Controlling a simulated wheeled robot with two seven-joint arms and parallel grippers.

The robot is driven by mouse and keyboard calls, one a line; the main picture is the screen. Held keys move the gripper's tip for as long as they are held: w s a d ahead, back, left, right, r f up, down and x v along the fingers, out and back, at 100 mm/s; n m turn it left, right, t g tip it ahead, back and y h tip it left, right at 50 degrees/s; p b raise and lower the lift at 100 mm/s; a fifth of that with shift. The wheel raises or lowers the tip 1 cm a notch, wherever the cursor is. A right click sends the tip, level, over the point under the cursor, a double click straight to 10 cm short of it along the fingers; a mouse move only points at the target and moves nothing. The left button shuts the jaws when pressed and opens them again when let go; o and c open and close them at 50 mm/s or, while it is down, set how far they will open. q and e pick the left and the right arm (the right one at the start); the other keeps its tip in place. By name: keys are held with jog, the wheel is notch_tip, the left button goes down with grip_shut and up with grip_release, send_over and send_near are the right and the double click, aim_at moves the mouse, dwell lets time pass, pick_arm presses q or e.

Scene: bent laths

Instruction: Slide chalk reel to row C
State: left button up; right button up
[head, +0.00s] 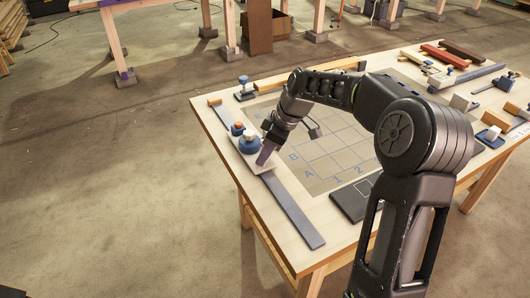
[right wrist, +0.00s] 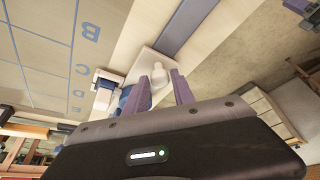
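The chalk reel (head: 249,141), as I take it, is a blue round body with a pale top on a pale sliding plate (head: 242,158). The plate sits on a long grey rail (head: 292,211) along the table's left side. My right gripper (head: 265,154) is low at the plate's near right edge. In the right wrist view its purple fingers (right wrist: 170,84) stand apart beside a white knob (right wrist: 157,73) on the plate. I cannot tell whether they touch it. My left gripper is not in view.
A lettered and numbered grid (head: 330,153) lies right of the rail. A second blue piece with an orange top (head: 237,128) stands behind the reel. A dark flat plate (head: 353,200) lies at the table's front. Tools and blocks crowd the far right.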

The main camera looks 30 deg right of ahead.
jog(key=o, duration=0.3)
jog(key=v, duration=0.7)
jog(key=shift+r, duration=0.4)
jog(key=shift+d, duration=0.1)
